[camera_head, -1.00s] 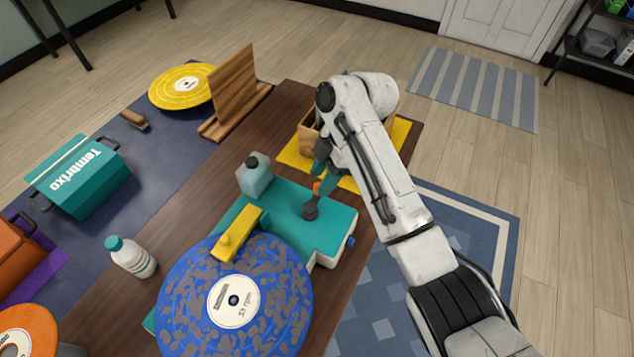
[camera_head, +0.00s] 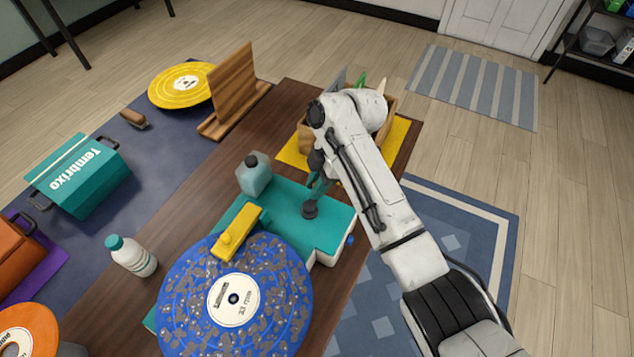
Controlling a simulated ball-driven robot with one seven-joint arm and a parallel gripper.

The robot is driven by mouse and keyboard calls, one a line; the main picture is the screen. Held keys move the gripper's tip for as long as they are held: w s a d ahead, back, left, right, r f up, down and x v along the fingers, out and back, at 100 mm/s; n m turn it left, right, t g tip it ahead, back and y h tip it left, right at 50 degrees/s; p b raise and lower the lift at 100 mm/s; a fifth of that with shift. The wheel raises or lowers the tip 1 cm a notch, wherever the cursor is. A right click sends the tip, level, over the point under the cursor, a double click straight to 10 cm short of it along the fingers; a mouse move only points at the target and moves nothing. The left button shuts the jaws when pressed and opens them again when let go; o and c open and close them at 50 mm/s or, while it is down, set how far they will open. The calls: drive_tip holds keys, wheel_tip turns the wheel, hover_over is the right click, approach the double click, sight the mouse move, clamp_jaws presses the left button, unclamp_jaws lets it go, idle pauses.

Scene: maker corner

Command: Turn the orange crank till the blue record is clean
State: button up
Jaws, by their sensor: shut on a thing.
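The blue record (camera_head: 190,325) lies on the teal record-cleaning machine (camera_head: 285,222) with grey-brown dirt patches scattered over it and a cream label in its middle. A yellow arm (camera_head: 238,235) reaches over the record's upper edge. The crank's dark hub (camera_head: 310,210) stands on the machine's top. My gripper (camera_head: 317,189) is just above this hub, shut on the crank's handle. The orange of the handle is hidden by the gripper and arm.
A teal bottle (camera_head: 254,174) stands behind the machine, and a white bottle (camera_head: 131,255) stands left of the record. A wooden box (camera_head: 391,107) on a yellow mat (camera_head: 402,136) is behind my arm. A wooden rack (camera_head: 232,90) stands at the table's back left.

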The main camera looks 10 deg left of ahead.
clamp_jaws()
